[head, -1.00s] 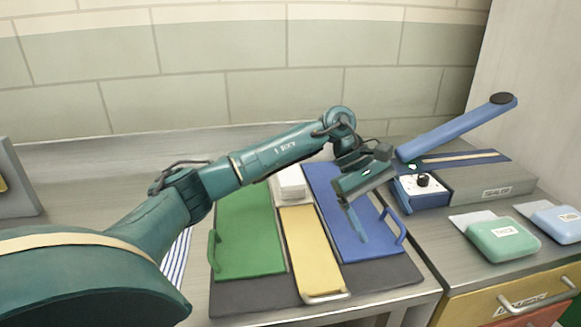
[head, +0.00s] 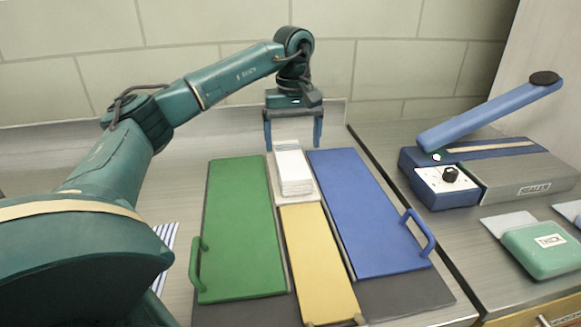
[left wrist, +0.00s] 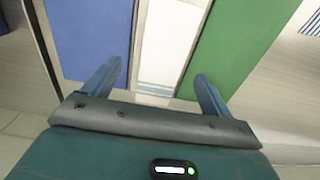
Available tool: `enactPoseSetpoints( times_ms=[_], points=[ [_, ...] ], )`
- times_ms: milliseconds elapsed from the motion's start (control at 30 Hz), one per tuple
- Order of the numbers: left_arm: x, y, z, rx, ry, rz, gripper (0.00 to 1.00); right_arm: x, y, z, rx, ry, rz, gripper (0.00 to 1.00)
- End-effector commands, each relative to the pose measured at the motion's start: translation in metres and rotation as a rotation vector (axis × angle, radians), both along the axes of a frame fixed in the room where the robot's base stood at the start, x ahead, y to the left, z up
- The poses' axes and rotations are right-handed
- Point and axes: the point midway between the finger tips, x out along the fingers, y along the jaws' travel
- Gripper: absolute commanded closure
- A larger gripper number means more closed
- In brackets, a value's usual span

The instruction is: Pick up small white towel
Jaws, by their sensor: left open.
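A stack of small white towels (head: 294,168) lies at the far end of the folding board, in the pale middle section between the green and blue panels. My left gripper (head: 293,145) points down just behind and above the stack, with its two blue fingers apart and nothing between them that it grips. In the left wrist view the white towels (left wrist: 170,40) show between the fingers of my left gripper (left wrist: 158,74), and no finger visibly touches them. How high the fingers are above the towels is hard to tell. My right gripper is not in view.
The board has a green panel (head: 240,230), a blue panel (head: 365,215) and a yellow panel (head: 318,265), with raised handles. A sealer (head: 520,180) with a lifted blue arm stands on the right counter beside a green pack (head: 540,247). A striped cloth (head: 165,240) lies left. A tiled wall is behind.

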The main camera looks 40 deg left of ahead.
Motion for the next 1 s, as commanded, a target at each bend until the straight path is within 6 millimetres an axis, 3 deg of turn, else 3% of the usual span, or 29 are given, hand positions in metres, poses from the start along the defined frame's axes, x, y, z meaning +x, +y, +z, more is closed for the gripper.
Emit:
enactPoseSetpoints(
  times_ms=[233,533,833,1000],
  points=[
    [0.000,0.002,-0.020,-0.001,0.001,0.001,0.15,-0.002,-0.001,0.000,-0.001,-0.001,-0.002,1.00],
    [0.001,0.008,-0.060,-0.001,0.000,0.000,0.15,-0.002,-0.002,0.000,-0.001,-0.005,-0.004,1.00],
    [0.001,0.008,-0.064,-0.001,-0.002,0.000,0.16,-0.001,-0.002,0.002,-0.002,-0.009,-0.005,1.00],
    [0.001,0.008,-0.063,-0.001,-0.002,0.000,0.30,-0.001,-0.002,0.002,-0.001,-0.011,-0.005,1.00]
  ],
)
